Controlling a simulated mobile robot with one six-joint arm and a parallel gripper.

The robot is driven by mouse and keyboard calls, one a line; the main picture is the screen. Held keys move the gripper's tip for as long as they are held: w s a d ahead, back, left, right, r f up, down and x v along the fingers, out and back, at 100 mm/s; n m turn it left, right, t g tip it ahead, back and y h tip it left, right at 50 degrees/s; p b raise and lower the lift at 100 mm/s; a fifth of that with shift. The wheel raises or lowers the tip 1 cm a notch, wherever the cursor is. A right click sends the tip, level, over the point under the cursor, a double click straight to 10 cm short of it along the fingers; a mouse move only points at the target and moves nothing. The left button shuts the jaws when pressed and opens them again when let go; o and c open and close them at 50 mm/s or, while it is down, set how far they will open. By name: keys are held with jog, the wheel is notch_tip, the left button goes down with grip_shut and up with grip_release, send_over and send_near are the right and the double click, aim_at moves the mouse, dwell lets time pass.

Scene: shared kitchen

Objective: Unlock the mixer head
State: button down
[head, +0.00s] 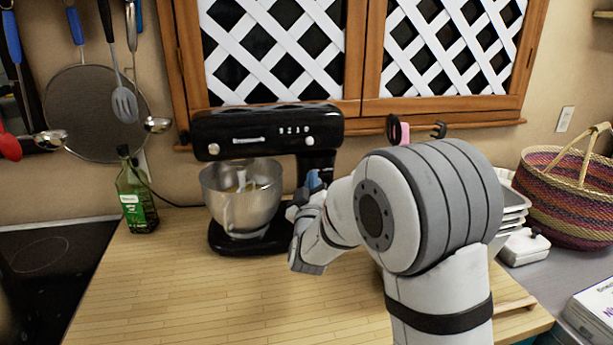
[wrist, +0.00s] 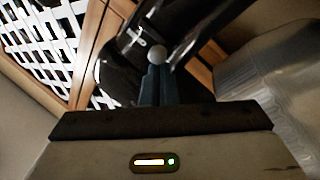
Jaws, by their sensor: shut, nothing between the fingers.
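The black stand mixer (head: 265,132) stands on the wooden counter against the back wall, its head level over a steel bowl (head: 243,195). My gripper (head: 314,180) is at the mixer's right side, by its column, partly hidden behind my arm. In the wrist view my blue fingers (wrist: 155,84) are shut and empty. A pale round knob (wrist: 157,54) shows right at the fingertips, in front of the dark mixer body (wrist: 125,72). I cannot tell whether the fingers touch it.
A green bottle (head: 137,196) stands left of the mixer. A woven basket (head: 570,195) and a white lidded dish (head: 524,246) are at the right. Wooden lattice cabinets (head: 360,108) hang above. The front left counter (head: 170,300) is clear.

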jog(key=d+b, duration=0.1)
jog(key=d, duration=0.1)
jog(key=w+d+b, duration=0.1)
jog(key=shift+d+b, duration=0.35)
jog(key=shift+a, duration=0.1)
jog(key=shift+a+r, duration=0.15)
jog(key=shift+r, duration=0.15)
jog(key=r, duration=0.1)
jog(key=a, duration=0.1)
jog(key=r+p, duration=0.1)
jog(key=shift+w+a+r, duration=0.2)
jog(key=shift+a+r, duration=0.05)
jog(key=shift+r, duration=0.05)
jog(key=b+v, duration=0.2)
jog(key=v, duration=0.8)
jog(key=shift+a, duration=0.25)
